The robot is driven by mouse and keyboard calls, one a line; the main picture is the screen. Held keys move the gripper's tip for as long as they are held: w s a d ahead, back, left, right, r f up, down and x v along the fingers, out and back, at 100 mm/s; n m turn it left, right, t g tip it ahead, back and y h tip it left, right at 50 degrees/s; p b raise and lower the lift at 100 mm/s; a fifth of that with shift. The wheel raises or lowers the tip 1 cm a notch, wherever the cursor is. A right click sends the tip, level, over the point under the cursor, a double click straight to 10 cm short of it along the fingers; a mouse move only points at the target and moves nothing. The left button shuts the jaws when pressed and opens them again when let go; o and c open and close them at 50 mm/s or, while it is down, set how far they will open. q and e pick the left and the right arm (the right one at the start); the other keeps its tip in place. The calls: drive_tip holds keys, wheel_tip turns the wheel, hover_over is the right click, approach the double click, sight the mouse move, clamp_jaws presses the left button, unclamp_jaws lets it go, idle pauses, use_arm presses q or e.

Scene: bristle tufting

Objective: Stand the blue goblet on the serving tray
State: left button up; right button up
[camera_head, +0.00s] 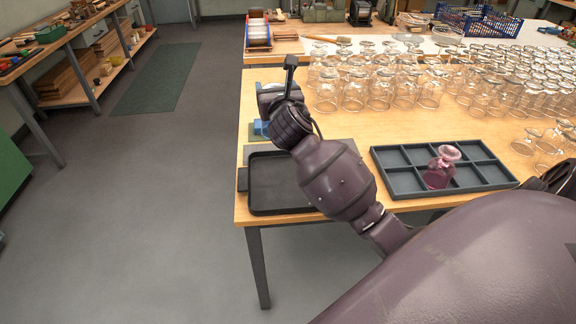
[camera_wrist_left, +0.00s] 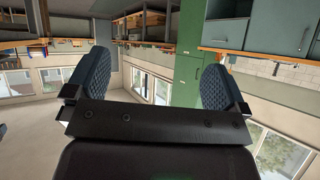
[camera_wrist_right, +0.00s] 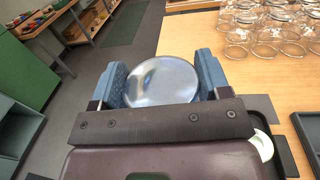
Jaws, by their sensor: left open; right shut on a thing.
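My right gripper (camera_wrist_right: 162,85) is shut on a round, glassy, pale grey-blue piece, which I take to be the blue goblet (camera_wrist_right: 160,82). Its lower part is hidden. In the head view my right gripper (camera_head: 268,97) is past the far left corner of the serving tray, partly hidden by my wrist. A small bright blue patch (camera_head: 261,128) shows below it. The black serving tray (camera_head: 270,206) lies at the table's near left corner. My left gripper (camera_wrist_left: 158,90) is open and empty, away from the table.
A divided grey tray (camera_head: 400,185) at the right holds a pink goblet (camera_head: 440,168). Many clear glasses (camera_head: 380,90) stand across the table's back and right. A grey mat (camera_head: 340,150) lies behind the serving tray. The floor left of the table is clear.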

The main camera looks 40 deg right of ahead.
wheel_tip(320, 180, down, 19)
drive_tip(key=b, duration=0.6)
drive_tip(key=shift+f, duration=0.15)
drive_tip(key=shift+f, duration=0.2)
drive_tip(key=o, duration=1.1)
